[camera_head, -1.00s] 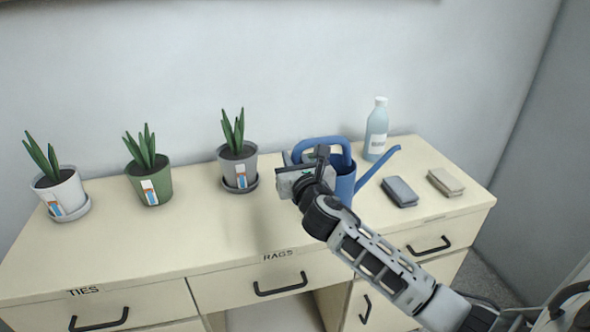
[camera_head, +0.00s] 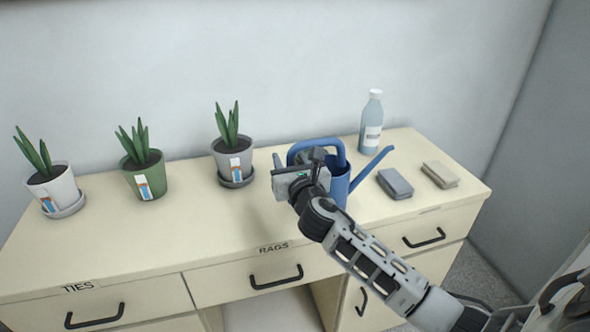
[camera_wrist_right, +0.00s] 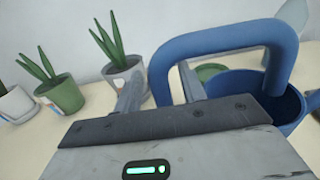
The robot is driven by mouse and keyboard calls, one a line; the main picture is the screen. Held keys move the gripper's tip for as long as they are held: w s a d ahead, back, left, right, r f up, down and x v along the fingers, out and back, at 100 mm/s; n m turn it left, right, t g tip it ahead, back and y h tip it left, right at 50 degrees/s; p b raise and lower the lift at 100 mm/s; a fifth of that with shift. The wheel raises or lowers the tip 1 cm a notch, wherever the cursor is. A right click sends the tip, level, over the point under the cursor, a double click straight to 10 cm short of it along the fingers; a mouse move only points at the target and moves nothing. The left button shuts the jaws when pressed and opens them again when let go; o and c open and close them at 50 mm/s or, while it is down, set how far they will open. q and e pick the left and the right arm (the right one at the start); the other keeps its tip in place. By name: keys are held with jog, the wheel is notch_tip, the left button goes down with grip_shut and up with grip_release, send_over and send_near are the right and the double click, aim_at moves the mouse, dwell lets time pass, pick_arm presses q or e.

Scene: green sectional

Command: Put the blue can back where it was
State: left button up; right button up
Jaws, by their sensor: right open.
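The blue watering can (camera_head: 341,190) stands upright on the cabinet top, right of the grey potted plant. Its spout points right and its arched handle (camera_head: 318,145) rises toward the left. My right gripper (camera_head: 296,160) is at the can's handle side and partly hides the can. In the right wrist view, my open fingers (camera_wrist_right: 160,75) appear on either side of the handle's lower left end (camera_wrist_right: 161,88). I cannot tell whether they touch it. The can's open rim (camera_wrist_right: 285,95) shows at right. My left gripper is not in view.
White (camera_head: 52,190), green (camera_head: 148,182) and grey (camera_head: 233,157) potted plants stand left. A bottle (camera_head: 371,125) is behind the spout; grey (camera_head: 394,184) and beige (camera_head: 440,175) blocks lie right. A green disc (camera_wrist_right: 211,71) lies beyond the handle. The cabinet top's (camera_head: 190,235) front left is clear.

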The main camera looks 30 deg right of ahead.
jog(key=v, duration=1.2)
jog(key=s+a+f+m+g+y, duration=0.2)
jog(key=s+a+f+m, duration=0.2)
jog(key=f+m, duration=0.3)
jog(key=s+a+f+m+g+y, duration=0.2)
jog(key=s+f+m, duration=0.5)
jog(key=m, duration=0.6)
jog(key=s+a+f+m+g+y, duration=0.3)
jog(key=s+a+f+m, duration=0.3)
jog(key=f+m, duration=0.2)
jog(key=m, duration=0.2)
jog(key=shift+f+m, duration=0.35)
jog(key=shift+m, duration=0.05)
jog(key=shift+s+a, duration=0.15)
